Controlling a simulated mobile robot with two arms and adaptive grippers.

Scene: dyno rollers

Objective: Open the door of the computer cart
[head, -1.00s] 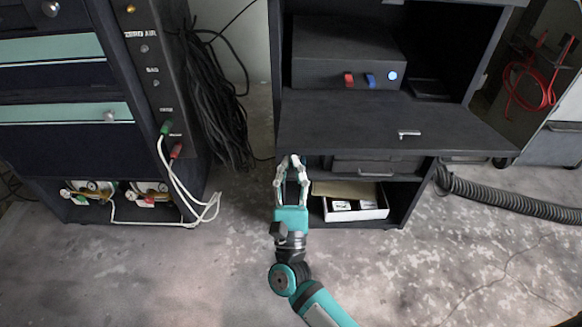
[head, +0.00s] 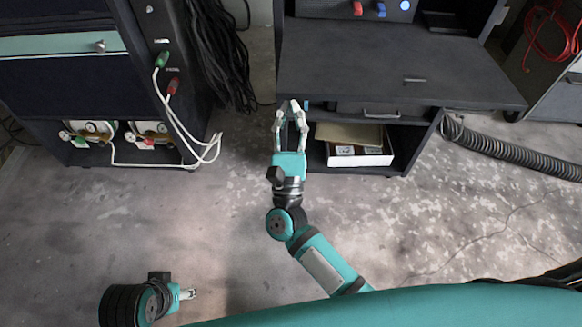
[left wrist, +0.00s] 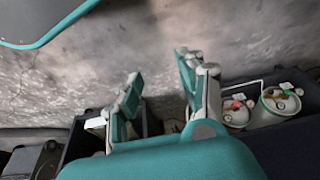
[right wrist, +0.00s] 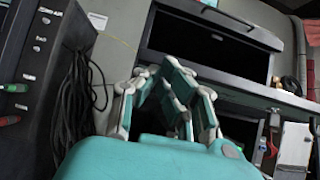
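The dark computer cart (head: 345,72) stands at the back middle of the head view. A flat dark panel with a small handle (head: 415,80) juts out level from its front, above lower shelves. My right gripper (head: 290,104) is in front of the cart's lower left side and looks shut and empty; it also shows in the right wrist view (right wrist: 158,72), its fingertips close together. My left gripper (head: 192,294) is low at the front left, away from the cart. In the left wrist view its fingers (left wrist: 160,70) stand apart with nothing between them.
A dark cabinet (head: 60,90) with green and red plugs stands at the left, with white cables. Black cables (head: 215,60) hang beside it. An open box (head: 352,145) lies on the cart's bottom shelf. A ribbed hose (head: 510,155) runs right. The floor in front is clear.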

